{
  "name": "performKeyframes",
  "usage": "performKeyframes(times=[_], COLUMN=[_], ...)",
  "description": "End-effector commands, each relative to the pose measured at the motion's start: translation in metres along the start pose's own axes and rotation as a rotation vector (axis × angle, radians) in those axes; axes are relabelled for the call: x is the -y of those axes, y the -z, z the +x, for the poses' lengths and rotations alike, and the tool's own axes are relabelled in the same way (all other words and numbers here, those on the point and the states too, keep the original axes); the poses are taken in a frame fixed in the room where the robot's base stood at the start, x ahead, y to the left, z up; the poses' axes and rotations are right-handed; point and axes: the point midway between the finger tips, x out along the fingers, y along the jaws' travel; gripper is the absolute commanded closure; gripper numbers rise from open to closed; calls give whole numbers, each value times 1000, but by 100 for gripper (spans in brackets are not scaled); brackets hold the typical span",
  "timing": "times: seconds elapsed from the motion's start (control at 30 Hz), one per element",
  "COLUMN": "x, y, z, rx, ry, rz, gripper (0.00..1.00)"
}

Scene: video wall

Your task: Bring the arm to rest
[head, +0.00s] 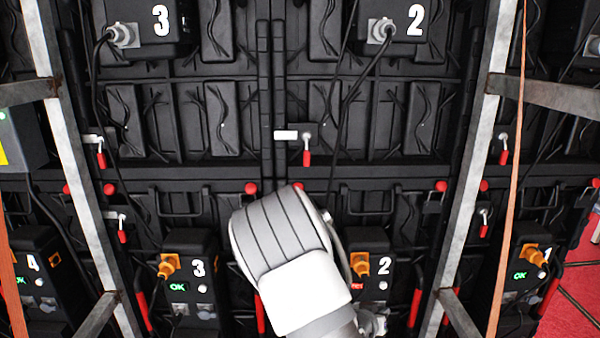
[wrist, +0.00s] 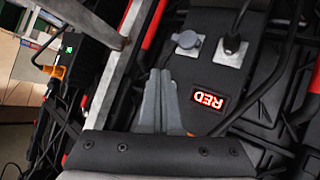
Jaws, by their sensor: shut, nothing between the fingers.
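My arm rises from the bottom middle of the head view as a white and grey link in front of the back of the video wall (head: 190,140). My gripper (wrist: 158,82) shows in the wrist view as two grey fingers held together, shut and empty. Beyond the fingertips is a black box (wrist: 228,55) with a lit sign reading RED (wrist: 208,100). The fingers appear apart from it, though the exact gap cannot be told. The fingers cannot be made out in the head view.
Metal posts (head: 80,190) (head: 465,190) stand left and right of my arm. Lower boxes 3 (head: 190,290) and 2 (head: 375,295) carry orange plugs. A grey plug (wrist: 187,40) and a black plug sit on the box in the wrist view. Loose cables hang nearby.

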Motion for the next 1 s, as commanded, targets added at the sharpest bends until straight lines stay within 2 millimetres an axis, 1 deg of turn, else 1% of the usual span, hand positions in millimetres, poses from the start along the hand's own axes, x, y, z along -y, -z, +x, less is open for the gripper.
performKeyframes(times=[0.1,0.27,0.4,0.53,0.63,0.77,1.0], x=[9,20,26,27,25,17,-9], y=[7,17,30,43,54,66,81], z=[-16,-43,-72,-101,-126,-158,-219], rx=[91,195,269,325,358,391,424], ry=[87,207,312,405,473,551,660], rz=[66,127,162,178,180,169,111], gripper=[100,100,100,100,100,100,100])
